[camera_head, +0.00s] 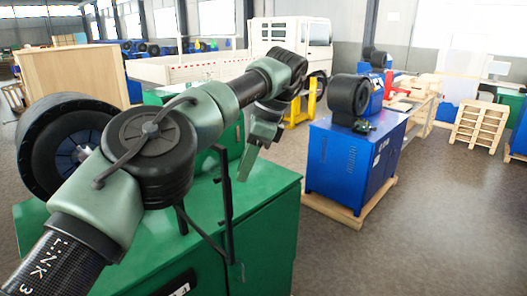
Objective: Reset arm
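My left arm (205,112) comes in from the lower left and reaches out above a green machine cabinet (265,235). Its far end bends down, and my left gripper (255,150) hangs over the back part of the cabinet. The gripper is small and seen from the side, so its opening is unclear. I see no object held in it. My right arm and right gripper are not in view.
A round black crimper head (50,165) stands at the left, partly behind my arm. A black bracket (225,190) rises close below my arm. A blue crimper (350,165) stands on a wooden pallet to the right. Grey floor (430,235) lies clear at the right.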

